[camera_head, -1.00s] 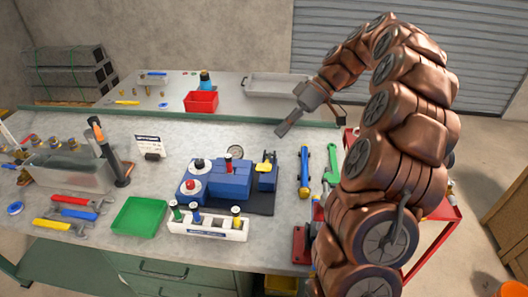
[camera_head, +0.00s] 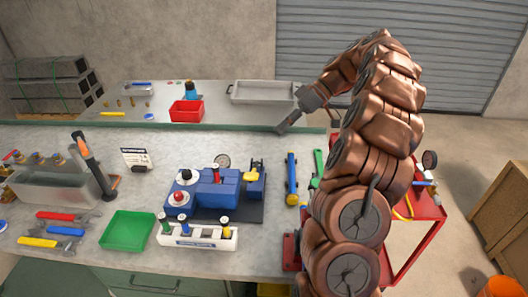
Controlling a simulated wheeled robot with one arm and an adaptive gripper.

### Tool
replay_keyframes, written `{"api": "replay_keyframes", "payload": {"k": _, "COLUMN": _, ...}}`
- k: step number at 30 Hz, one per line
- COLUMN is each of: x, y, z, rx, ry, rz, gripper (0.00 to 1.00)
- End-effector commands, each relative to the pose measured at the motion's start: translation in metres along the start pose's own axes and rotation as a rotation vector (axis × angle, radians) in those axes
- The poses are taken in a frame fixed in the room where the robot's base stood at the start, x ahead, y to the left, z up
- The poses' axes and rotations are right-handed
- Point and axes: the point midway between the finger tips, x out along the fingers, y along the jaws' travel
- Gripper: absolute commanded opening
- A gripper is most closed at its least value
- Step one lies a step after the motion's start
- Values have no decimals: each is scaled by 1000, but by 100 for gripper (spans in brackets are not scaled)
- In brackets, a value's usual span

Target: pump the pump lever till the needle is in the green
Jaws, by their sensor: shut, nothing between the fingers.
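My gripper (camera_head: 290,121) is shut and empty, raised over the back part of the workbench. A round gauge with a pale face (camera_head: 222,161) stands behind the blue machine block (camera_head: 215,188) on the bench. Another round dial (camera_head: 430,160) shows at the red cart (camera_head: 432,208), right of my arm. Both are too small to read a needle or a green zone. I cannot make out for certain which part is the pump lever; my arm hides much of the cart. My gripper is apart from both dials.
The workbench (camera_head: 90,222) carries a green tray (camera_head: 127,231), a white holder (camera_head: 198,241), a blue bar tool (camera_head: 291,178) and several wrenches. A red bin (camera_head: 187,111) stands on the table behind. A wooden crate (camera_head: 500,215) and an orange bucket (camera_head: 502,287) are at the right.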

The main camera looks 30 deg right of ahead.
Motion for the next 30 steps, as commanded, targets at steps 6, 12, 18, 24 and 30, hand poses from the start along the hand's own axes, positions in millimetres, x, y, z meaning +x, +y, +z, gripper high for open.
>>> {"api": "replay_keyframes", "payload": {"k": 6, "x": 15, "y": 2, "z": 1, "rx": -5, "ry": -1, "rz": -1, "gripper": 0}}
{"api": "replay_keyframes", "payload": {"k": 12, "x": 32, "y": 2, "z": 1, "rx": -4, "ry": 0, "rz": -4, "gripper": 0}}
{"api": "replay_keyframes", "payload": {"k": 18, "x": 55, "y": 0, "z": 1, "rx": -5, "ry": 0, "rz": -6, "gripper": 0}}
{"api": "replay_keyframes", "payload": {"k": 24, "x": 68, "y": -2, "z": -2, "rx": -1, "ry": 0, "rz": -7, "gripper": 0}}
{"api": "replay_keyframes", "payload": {"k": 30, "x": 86, "y": -2, "z": -2, "rx": 0, "ry": -1, "rz": -6, "gripper": 0}}
